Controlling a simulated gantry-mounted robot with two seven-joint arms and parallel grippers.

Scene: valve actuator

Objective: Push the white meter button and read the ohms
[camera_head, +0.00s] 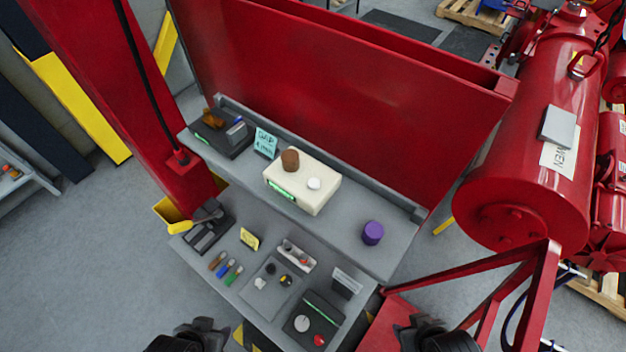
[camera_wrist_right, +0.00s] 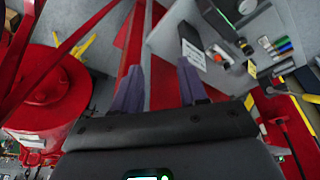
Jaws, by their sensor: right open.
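A cream meter box (camera_head: 322,198) sits on the upper grey shelf in the head view. It has a brown knob (camera_head: 290,160), a round white button (camera_head: 314,184) on its top, and a green-lit display (camera_head: 281,190) on its front, too small to read. My left gripper (camera_head: 205,328) shows partly at the bottom edge, well apart from the meter; its fingers are unclear. My right gripper (camera_head: 427,332) is at the bottom edge, right of the bench. In the right wrist view my right gripper (camera_wrist_right: 160,82) has its two fingers apart with nothing between them.
A purple cylinder (camera_head: 373,232) stands right of the meter on the shelf. A teal note (camera_head: 265,143) and a dark device (camera_head: 222,135) stand to its left. The lower bench holds several small tools and a dark box (camera_head: 314,318). A red frame (camera_head: 490,270) rises at the right.

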